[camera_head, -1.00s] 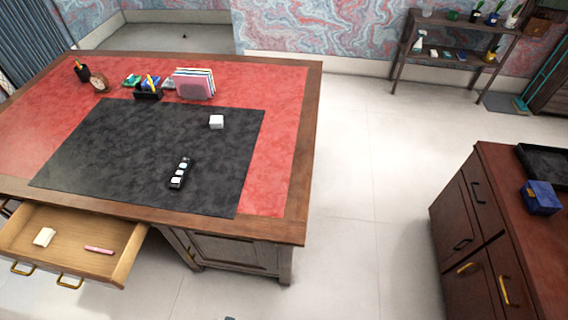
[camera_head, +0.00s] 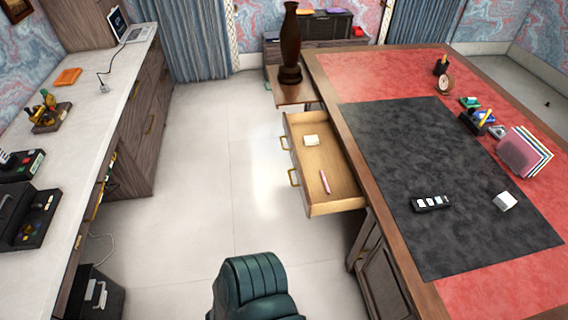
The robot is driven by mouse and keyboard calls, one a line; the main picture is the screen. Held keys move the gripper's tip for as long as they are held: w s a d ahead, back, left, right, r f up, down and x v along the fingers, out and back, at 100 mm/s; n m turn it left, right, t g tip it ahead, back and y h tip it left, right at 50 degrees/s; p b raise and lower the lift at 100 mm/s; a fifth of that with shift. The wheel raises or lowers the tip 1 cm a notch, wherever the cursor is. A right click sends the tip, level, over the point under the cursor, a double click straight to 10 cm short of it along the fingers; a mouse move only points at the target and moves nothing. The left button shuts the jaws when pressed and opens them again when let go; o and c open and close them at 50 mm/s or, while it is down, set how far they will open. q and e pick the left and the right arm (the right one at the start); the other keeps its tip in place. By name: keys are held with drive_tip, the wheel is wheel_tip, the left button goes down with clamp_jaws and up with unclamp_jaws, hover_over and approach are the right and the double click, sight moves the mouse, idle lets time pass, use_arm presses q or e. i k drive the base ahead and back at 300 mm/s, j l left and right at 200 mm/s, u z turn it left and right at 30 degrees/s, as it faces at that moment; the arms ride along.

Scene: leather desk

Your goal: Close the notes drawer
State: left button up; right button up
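The notes drawer (camera_head: 345,186) is pulled out of the left side of the desk (camera_head: 392,240) in the head view. It is wooden, with two brass handles on its front, which faces left. Neither of my grippers shows in the view.
A green chair (camera_head: 253,290) stands at the bottom, near the desk. A white counter (camera_head: 88,128) with several items runs along the left. A dark vase (camera_head: 290,45) stands on a small table behind the drawer. The floor (camera_head: 225,180) between counter and drawer is clear.

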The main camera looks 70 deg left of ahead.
sight(329, 156)
drive_tip(key=u, duration=2.05)
